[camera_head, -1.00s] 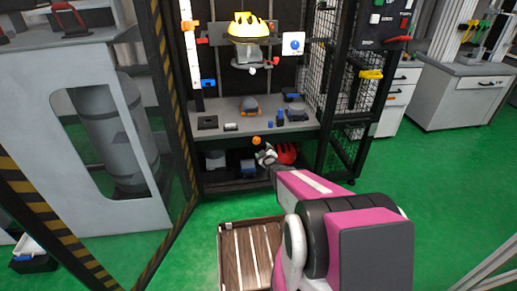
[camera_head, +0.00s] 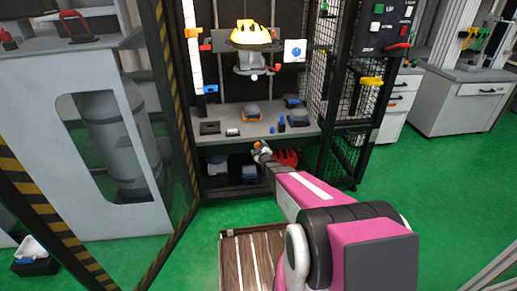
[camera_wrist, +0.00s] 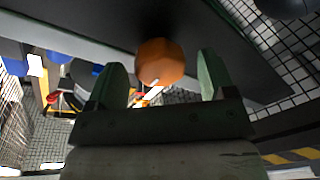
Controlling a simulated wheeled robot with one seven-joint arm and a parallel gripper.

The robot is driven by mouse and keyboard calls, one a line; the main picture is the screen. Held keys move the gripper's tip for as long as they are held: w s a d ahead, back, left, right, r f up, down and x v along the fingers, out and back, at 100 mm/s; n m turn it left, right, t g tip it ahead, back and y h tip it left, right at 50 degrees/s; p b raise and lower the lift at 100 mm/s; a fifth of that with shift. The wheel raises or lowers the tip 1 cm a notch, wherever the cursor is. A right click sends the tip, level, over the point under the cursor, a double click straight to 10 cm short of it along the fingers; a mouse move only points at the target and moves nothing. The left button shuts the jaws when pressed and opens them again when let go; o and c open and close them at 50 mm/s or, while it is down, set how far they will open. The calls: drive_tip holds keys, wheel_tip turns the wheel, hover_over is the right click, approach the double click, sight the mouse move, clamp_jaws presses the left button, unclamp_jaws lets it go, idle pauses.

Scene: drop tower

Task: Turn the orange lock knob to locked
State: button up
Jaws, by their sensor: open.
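The orange lock knob (camera_wrist: 159,62) shows in the wrist view as a rounded, faceted knob near a dark flat surface. It sits between the two fingers of my gripper (camera_wrist: 162,72), with a visible gap on both sides. In the head view my gripper (camera_head: 262,150) is at the front edge of the workbench, low in the drop tower. The knob is small and mostly covered by the gripper there. My gripper is open. I cannot tell from these frames which way the knob is turned.
The tower's bench (camera_head: 225,139) holds several small parts. A yellow helmet (camera_head: 251,33) sits above it. A red helmet (camera_head: 287,158) lies on the lower shelf beside my arm. A mesh side panel (camera_head: 325,55) stands at right, and a wooden crate (camera_head: 228,262) is on the floor.

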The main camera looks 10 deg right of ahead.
drive_tip(key=shift+w+a, duration=0.1)
drive_tip(key=shift+w, duration=0.3)
drive_tip(key=c, duration=0.9)
